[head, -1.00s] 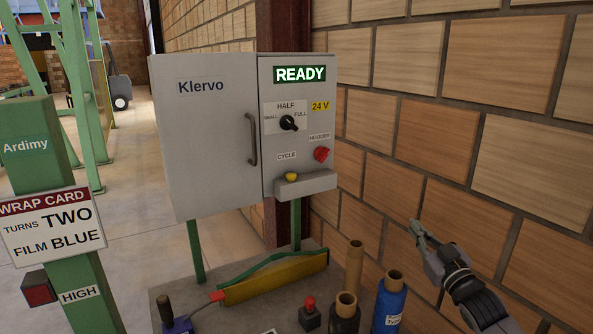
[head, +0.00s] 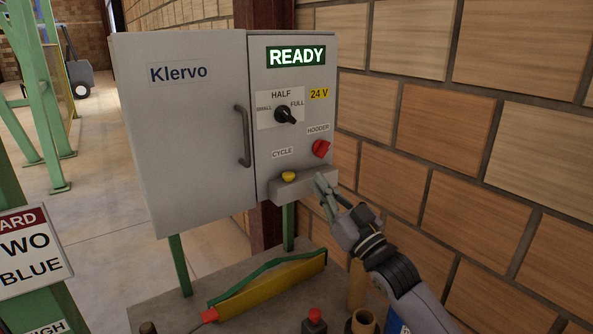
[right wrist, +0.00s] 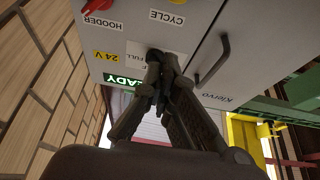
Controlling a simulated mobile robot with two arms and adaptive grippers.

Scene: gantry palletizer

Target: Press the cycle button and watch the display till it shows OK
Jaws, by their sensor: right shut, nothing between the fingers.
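The grey Klervo cabinet (head: 190,130) stands at the centre of the head view. Its display (head: 296,56) reads READY in white on green. The yellow cycle button (head: 289,176) sits under the CYCLE label on a small grey ledge. My right gripper (head: 322,184) is shut and empty. In the head view it appears just right of the button, by the ledge's right end, apart from the button. My left gripper is not in view.
A red hooder knob (head: 321,149) and a black selector (head: 286,115) sit above the button. A cabinet door handle (head: 243,136) is to the left. Below are a table (head: 170,310), a yellow-green bar (head: 268,280) and tubes (head: 362,322). A block wall (head: 450,130) bounds the right.

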